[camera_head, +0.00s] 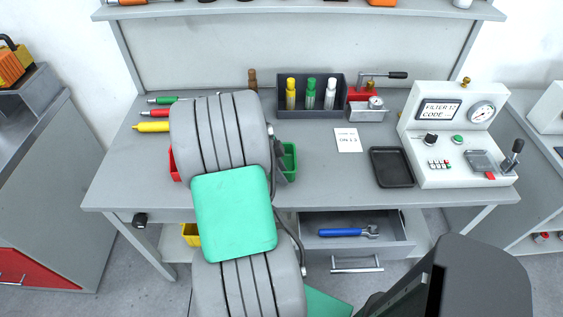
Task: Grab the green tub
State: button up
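The green tub (290,161) is on the workbench, just right of my arm. Only its right part shows; my arm hides the rest. A dark grey part of my gripper (279,160) shows at the arm's right edge, over or beside the tub's left side. Most of my gripper is hidden behind my arm links. I cannot tell whether its fingers are open or shut, or whether they touch the tub.
A red tub (174,164) peeks out left of my arm. A dark rack (311,109) with several bottles stands behind. A black tray (391,168) and white test unit (430,176) are right. An open drawer (385,248) holds a blue wrench (341,232).

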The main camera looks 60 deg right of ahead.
jog(key=shift+s+f, duration=0.1)
jog(key=shift+f, duration=0.2)
grip_shut()
dwell(1.2)
